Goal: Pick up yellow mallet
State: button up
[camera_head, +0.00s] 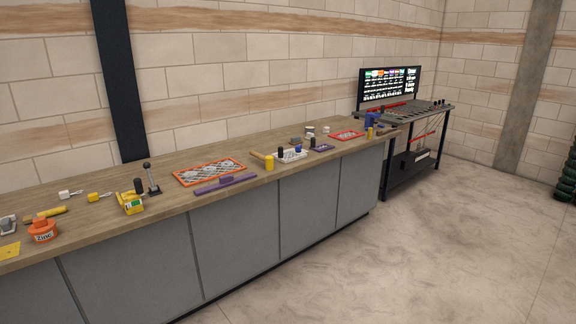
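What looks like the yellow mallet (269,164) lies near the front edge of the long wooden counter, around its middle. Its yellow cylindrical head faces me, and a light wooden handle points back and to the left. My gripper is not in view.
Beside the mallet are a white tray (292,156) with small dark and blue items, and a purple tool (225,184). The floor (400,255) before the counter is clear.

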aim_at(269, 160)
jog(key=i, duration=1.85)
jog(key=i+u, duration=0.15)
jog(key=i, duration=0.3)
jog(key=i+u, duration=0.15)
jog(key=i, duration=0.3)
jog(key=i+l+u, duration=0.2)
jog(key=i, duration=0.25)
jog(key=i+l+u, duration=0.15)
jog(key=i, duration=0.3)
jog(key=i+l+u, duration=0.15)
jog(key=i, duration=0.3)
